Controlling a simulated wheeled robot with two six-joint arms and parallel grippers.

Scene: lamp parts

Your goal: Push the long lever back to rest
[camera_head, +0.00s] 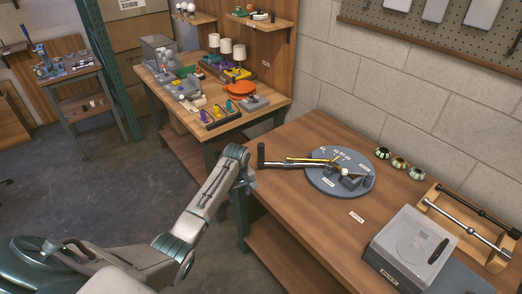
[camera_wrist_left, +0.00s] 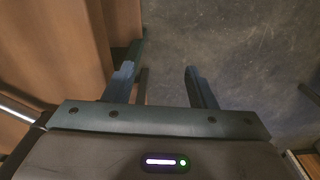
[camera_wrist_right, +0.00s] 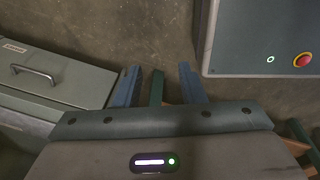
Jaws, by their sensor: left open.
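The long lever (camera_head: 285,163) is a rod with an upright black handle at its left end. It reaches left from a round grey base (camera_head: 325,185) on the wooden table, with its handle near the table's left edge. My left gripper (camera_head: 249,184) is beside that edge, just below and left of the handle, and apart from it as far as I can tell. In the left wrist view the left gripper (camera_wrist_left: 161,85) is open with nothing between its fingers. My right gripper shows only in the right wrist view (camera_wrist_right: 160,83), open and empty, away from the lever.
Small blocks stand on the base, and several small round parts (camera_head: 398,163) lie behind it. The table front is mostly clear. A second bench (camera_head: 205,130) stands behind.

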